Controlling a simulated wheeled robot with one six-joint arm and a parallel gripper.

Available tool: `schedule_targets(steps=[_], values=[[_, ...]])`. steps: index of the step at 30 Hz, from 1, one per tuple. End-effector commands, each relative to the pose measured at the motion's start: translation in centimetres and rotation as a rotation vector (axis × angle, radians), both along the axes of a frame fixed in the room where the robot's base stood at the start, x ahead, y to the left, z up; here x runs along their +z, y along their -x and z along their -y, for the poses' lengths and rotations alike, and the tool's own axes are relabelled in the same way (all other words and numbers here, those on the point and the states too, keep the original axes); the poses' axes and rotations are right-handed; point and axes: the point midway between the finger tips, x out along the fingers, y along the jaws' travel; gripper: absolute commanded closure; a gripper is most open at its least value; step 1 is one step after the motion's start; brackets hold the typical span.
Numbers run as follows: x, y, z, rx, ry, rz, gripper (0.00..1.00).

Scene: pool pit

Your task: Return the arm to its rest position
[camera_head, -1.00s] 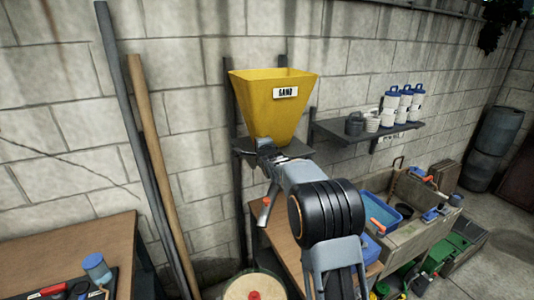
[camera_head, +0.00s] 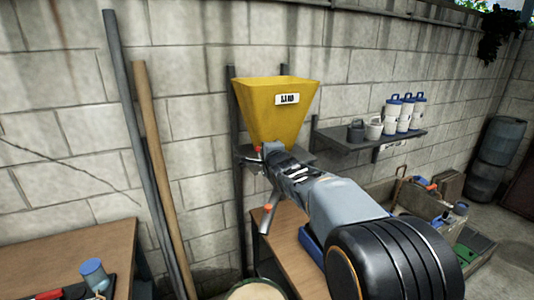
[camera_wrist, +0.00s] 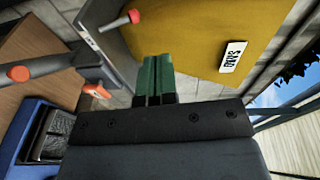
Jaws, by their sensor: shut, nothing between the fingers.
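My gripper shows in the wrist view (camera_wrist: 155,80) with its two green fingers side by side, shut and empty. The yellow hopper (camera_head: 275,112), labelled as sand, fills the upper right of the wrist view (camera_wrist: 200,35). In the head view my arm reaches from the lower right toward the base of the hopper. The fingertips are hard to make out there. An orange-tipped handle (camera_head: 268,208) hangs below the hopper, beside my arm.
A shelf (camera_head: 350,138) right of the hopper carries white containers with blue lids (camera_head: 405,113). A wooden table (camera_head: 60,255) stands at left. Long poles (camera_head: 160,180) lean on the wall. A wooden bench (camera_head: 290,222) is under my arm. Dark barrels (camera_head: 500,140) stand at far right.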

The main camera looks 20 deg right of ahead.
Motion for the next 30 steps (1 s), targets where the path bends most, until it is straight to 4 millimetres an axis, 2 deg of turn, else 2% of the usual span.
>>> schedule_targets(steps=[9, 13, 15, 17, 18, 20, 23, 26, 27, 30], values=[[0.0, 0.0, 0.0, 0.001, 0.007, 0.000, 1.00], [-0.4, 0.0, 0.2, 0.004, 0.109, -0.026, 1.00], [-1.8, 0.3, 0.5, 0.003, 0.226, -0.093, 1.00], [-4.3, 0.9, 0.9, 0.015, 0.353, -0.196, 1.00], [-6.2, 1.7, 1.1, 0.035, 0.450, -0.282, 1.00], [-8.7, 3.8, 1.4, 0.087, 0.599, -0.416, 1.00], [-12.0, 8.7, 1.2, 0.239, 0.836, -0.625, 1.00], [-14.5, 14.8, 0.5, 0.459, 1.034, -0.795, 1.00], [-15.3, 17.5, 0.1, 0.560, 1.100, -0.848, 1.00], [-16.7, 23.9, -1.2, 0.810, 1.217, -0.925, 1.00]])
